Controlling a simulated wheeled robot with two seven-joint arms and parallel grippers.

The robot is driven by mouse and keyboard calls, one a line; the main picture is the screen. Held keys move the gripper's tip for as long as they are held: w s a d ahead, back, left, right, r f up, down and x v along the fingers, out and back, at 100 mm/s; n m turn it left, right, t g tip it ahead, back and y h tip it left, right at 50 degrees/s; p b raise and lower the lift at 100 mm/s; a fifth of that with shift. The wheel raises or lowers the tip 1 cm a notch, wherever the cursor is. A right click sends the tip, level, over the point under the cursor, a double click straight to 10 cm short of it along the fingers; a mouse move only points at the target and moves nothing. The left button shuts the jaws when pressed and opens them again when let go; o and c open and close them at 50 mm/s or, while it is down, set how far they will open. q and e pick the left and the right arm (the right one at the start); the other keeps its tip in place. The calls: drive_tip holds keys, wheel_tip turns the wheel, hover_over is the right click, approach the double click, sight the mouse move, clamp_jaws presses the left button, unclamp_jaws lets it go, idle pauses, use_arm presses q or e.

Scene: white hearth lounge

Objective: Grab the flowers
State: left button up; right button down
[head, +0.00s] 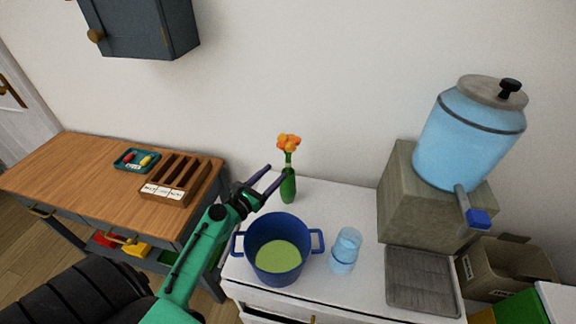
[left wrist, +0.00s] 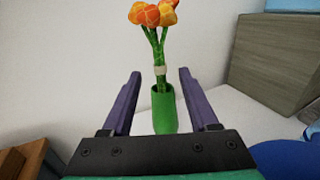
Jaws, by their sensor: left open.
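The flowers (head: 288,142) have orange blooms on green stems. They stand upright in a green vase (head: 288,187) at the back left of the white counter, near the wall. In the left wrist view the flowers (left wrist: 153,14) rise above the vase (left wrist: 164,109), with a pale band around the stems. My left gripper (head: 277,174) is open and empty, its purple fingers pointing at the vase. In the left wrist view the vase and stems show between and beyond the left gripper's fingertips (left wrist: 160,75). My right gripper is not in view.
A blue pot (head: 247,240) with green contents stands in front of the vase. Blue glasses (head: 345,250) are right of it. A water dispenser (head: 466,135) sits on a grey block (head: 396,195) at right. A wooden table (head: 88,180) with an organizer (head: 190,178) is at left.

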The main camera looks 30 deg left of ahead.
sight(286, 163)
use_arm(q)
drive_tip(key=w, duration=0.3)
drive_tip(key=shift+w+d+f, duration=0.2)
drive_tip(key=shift+w+d, duration=0.05)
drive_tip(key=shift+w, duration=0.1)
drive_tip(key=w, duration=0.4)
drive_tip(key=shift+w+d+f, duration=0.1)
drive_tip(key=shift+w+d, duration=0.1)
drive_tip(key=shift+d, duration=0.05)
drive_tip(key=shift+w, duration=0.2)
drive_tip(key=shift+f, duration=0.1)
clamp_jaws()
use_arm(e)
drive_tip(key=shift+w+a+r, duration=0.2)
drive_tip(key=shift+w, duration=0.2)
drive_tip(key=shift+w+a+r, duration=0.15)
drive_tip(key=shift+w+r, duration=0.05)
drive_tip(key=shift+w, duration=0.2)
